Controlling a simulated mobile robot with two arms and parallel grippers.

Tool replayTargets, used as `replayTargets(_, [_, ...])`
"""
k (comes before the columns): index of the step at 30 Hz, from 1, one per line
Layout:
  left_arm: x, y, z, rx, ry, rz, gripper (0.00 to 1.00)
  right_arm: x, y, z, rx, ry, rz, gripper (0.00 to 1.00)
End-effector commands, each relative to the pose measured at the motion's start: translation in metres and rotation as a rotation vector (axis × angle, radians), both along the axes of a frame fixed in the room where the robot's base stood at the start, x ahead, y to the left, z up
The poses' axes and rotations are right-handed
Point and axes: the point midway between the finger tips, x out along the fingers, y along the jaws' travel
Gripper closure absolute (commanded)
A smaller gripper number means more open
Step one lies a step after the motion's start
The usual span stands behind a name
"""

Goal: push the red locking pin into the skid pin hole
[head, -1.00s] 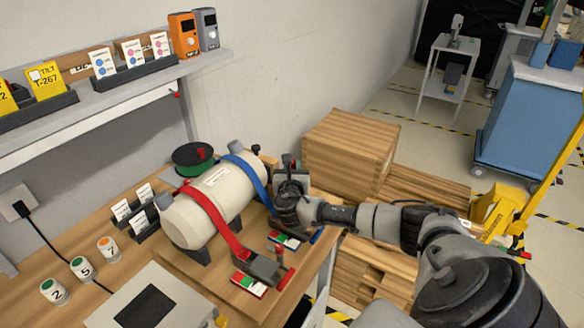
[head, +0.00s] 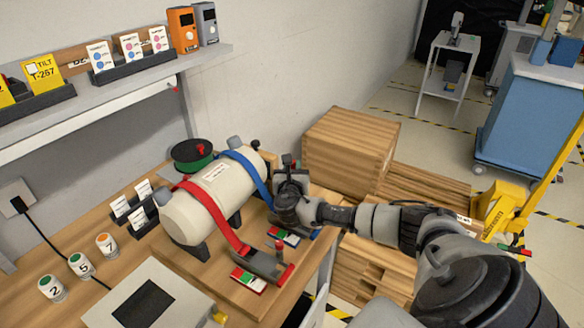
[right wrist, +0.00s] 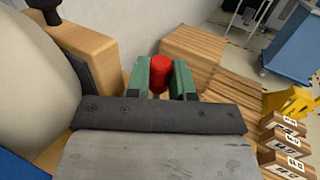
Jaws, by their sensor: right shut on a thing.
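My right gripper (head: 287,163) is at the right end of the cream tank (head: 205,205), beyond the blue strap (head: 250,172). In the right wrist view, its green-padded fingers (right wrist: 160,78) are shut on the red locking pin (right wrist: 160,70), whose rounded red end shows between them. The pin is not clear in the head view. The tank lies on a wooden skid (head: 215,270) on the bench. The skid pin hole cannot be made out, and I cannot tell whether the pin touches the skid. My left gripper is not in view.
A red strap (head: 215,215) with a ratchet (head: 262,263) crosses the tank in front of the gripper. A green-rimmed spool (head: 192,155) stands behind it. Wooden crates (head: 350,145) stand close beyond the gripper. Numbered cups (head: 80,265) and a grey panel (head: 150,300) are at left.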

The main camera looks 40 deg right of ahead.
Motion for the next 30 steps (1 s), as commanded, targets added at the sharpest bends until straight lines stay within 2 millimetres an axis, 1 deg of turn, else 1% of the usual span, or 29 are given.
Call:
replayTargets(4, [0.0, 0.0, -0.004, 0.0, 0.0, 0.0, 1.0, 0.0, 0.0, -0.005, 0.001, 0.001, 0.0, 1.0])
replayTargets(5, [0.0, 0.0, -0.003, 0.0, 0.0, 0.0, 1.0, 0.0, 0.0, -0.005, 0.001, 0.001, 0.0, 0.76])
replayTargets(9, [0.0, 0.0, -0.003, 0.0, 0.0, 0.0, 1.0, 0.0, 0.0, -0.005, 0.001, 0.001, 0.001, 0.55])
replayTargets(10, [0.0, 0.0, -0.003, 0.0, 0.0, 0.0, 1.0, 0.0, 0.001, -0.005, 0.001, 0.003, 0.001, 0.5])
replayTargets(11, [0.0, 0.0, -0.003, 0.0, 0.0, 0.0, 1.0, 0.0, 0.001, -0.005, 0.001, 0.003, 0.001, 0.48])
replayTargets(18, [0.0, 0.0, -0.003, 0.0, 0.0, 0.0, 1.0, -0.001, 0.001, -0.007, 0.002, 0.005, 0.001, 0.48])
replayTargets(21, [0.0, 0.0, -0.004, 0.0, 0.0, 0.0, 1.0, -0.001, 0.001, -0.003, 0.003, 0.004, 0.001, 0.48])
replayTargets(23, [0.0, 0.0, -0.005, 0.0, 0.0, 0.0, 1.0, -0.001, 0.001, 0.004, 0.004, 0.001, 0.002, 0.48])
replayTargets(26, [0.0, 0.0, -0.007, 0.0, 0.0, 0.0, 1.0, 0.0, 0.0, 0.022, 0.001, -0.004, 0.001, 0.48])
replayTargets(28, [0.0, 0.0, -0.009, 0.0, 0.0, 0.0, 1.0, 0.0, 0.0, 0.038, 0.0, -0.007, 0.002, 0.48])
replayTargets(29, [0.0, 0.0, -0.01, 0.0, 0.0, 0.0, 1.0, -0.005, -0.002, 0.042, -0.003, -0.004, 0.0, 0.48])
replayTargets(30, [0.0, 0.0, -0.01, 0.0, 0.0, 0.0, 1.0, -0.014, -0.006, 0.045, -0.005, -0.001, -0.001, 0.48])
